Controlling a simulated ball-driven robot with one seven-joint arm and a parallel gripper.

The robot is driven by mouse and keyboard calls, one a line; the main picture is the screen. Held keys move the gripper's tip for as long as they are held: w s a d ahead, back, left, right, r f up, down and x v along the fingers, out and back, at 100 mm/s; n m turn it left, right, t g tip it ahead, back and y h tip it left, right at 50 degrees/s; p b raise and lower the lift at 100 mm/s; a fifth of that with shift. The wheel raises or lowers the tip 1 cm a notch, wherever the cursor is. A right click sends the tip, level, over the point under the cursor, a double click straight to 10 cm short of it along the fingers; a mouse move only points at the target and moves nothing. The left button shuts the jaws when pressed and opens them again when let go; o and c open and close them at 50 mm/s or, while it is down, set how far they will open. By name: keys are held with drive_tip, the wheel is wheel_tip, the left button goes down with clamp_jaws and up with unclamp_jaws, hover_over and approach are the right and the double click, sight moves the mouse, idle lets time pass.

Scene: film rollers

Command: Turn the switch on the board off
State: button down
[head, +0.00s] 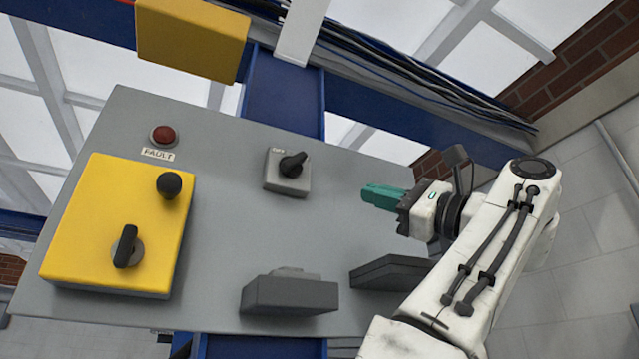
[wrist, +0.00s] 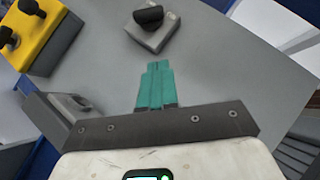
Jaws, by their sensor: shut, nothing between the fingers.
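A grey board (head: 225,200) carries a small grey switch box (head: 284,184) with a black rotary knob (head: 292,165). The word at the box's upper left edge is too small to read surely. The knob points up and right in the head view. My gripper (head: 366,196), with green fingers, is shut and empty, to the right of the switch box and apart from it. In the wrist view the shut green fingers (wrist: 155,68) point toward the switch box (wrist: 160,38), whose black knob (wrist: 149,17) shows at the top.
A yellow box (head: 85,225) with a black button (head: 169,184) and a black handle (head: 127,247) sits at the board's left. A red lamp (head: 163,134) is above it. Grey housings (head: 290,296) and (head: 392,272) stick out low on the board. Bare board lies between fingers and switch.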

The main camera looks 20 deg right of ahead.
sight(302, 162)
drive_tip(key=shift+s+a+r+p+x, duration=0.3)
drive_tip(key=shift+p+x, duration=0.8)
drive_tip(key=shift+x, duration=1.05)
drive_tip(key=shift+s+a+r+p+x, duration=0.3)
drive_tip(key=shift+p+x, duration=0.75)
drive_tip(key=shift+x, duration=1.05)
drive_tip(key=shift+s+a+r+p+x, duration=0.15)
drive_tip(key=shift+s+p+x, duration=0.3)
drive_tip(key=shift+p+x, duration=1.2)
drive_tip(key=shift+w+a+r+b, duration=0.2)
drive_tip(key=shift+w+b, duration=0.15)
drive_tip(key=shift+b, duration=0.2)
drive_tip(key=shift+s+a, duration=0.1)
